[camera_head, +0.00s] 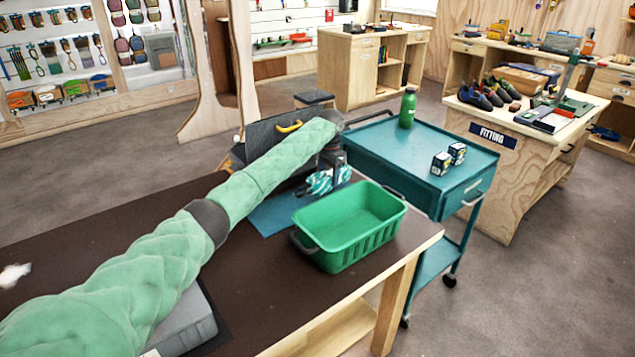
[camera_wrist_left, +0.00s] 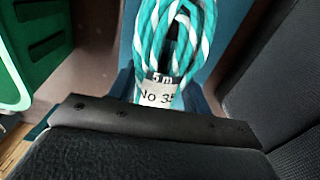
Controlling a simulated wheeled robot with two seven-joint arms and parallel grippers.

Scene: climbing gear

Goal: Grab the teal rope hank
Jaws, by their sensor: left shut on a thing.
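The teal rope hank (camera_head: 322,182), teal with white strands, is at the far end of the dark table, just behind the green basket. It also shows in the left wrist view (camera_wrist_left: 175,40), with a white label reading "5 m" and "No 35". My left gripper (camera_head: 334,164) reaches over the table from the left and is shut on the hank from above. The arm and gripper partly cover it in the head view. A blue mat (camera_head: 272,216) lies under or beside the hank; whether the hank touches it is unclear. My right gripper is not in view.
The green basket (camera_head: 350,227), empty, stands right in front of the hank. A dark case with a yellow handle (camera_head: 262,138) is behind my arm. A teal cart (camera_head: 405,155) carries a green bottle (camera_head: 407,108) and two small boxes (camera_head: 448,158). The dark tabletop (camera_head: 110,215) has free room.

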